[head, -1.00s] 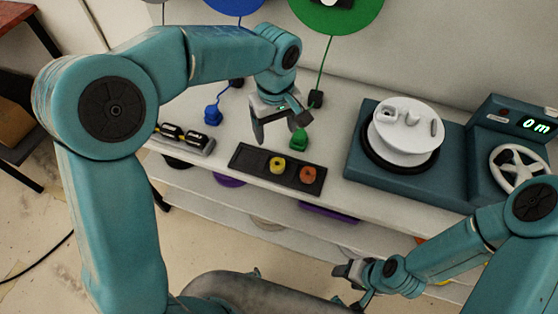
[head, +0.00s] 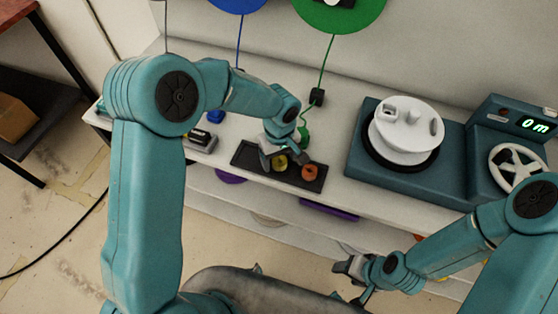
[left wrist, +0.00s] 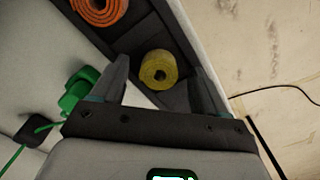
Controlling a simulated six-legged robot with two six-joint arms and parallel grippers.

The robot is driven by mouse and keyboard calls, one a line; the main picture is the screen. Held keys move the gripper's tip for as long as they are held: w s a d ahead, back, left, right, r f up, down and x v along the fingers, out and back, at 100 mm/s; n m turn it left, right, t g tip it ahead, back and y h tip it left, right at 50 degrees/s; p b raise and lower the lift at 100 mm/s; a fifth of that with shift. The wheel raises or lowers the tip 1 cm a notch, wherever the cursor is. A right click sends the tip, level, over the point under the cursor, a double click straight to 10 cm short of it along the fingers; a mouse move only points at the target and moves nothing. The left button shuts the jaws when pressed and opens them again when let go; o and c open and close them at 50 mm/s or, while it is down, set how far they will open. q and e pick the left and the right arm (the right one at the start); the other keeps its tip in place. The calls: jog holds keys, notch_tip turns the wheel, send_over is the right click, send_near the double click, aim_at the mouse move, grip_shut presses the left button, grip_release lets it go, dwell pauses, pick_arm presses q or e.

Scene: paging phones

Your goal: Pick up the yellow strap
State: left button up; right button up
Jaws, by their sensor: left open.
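The yellow strap (head: 280,161) is a small roll in a black tray (head: 313,184), beside an orange roll (head: 310,172). In the left wrist view the yellow strap (left wrist: 159,69) sits between the two fingers of my open left gripper (left wrist: 163,88), close to their tips. I cannot tell whether the fingers touch it. The left gripper (head: 283,156) comes down over the tray from above and partly hides the strap in the head view. My right gripper (head: 352,268) hangs at the lower right, away from the tray; its jaw state is unclear.
A green connector (head: 303,138) on a green cord lies just behind the left gripper. A teal machine with a white spool (head: 406,128) stands to the right. Black-and-silver items (head: 200,140) lie to the left. The white counter's front edge runs close to the tray.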

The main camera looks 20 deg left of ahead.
pick_arm(q)
jog(key=c, duration=1.1)
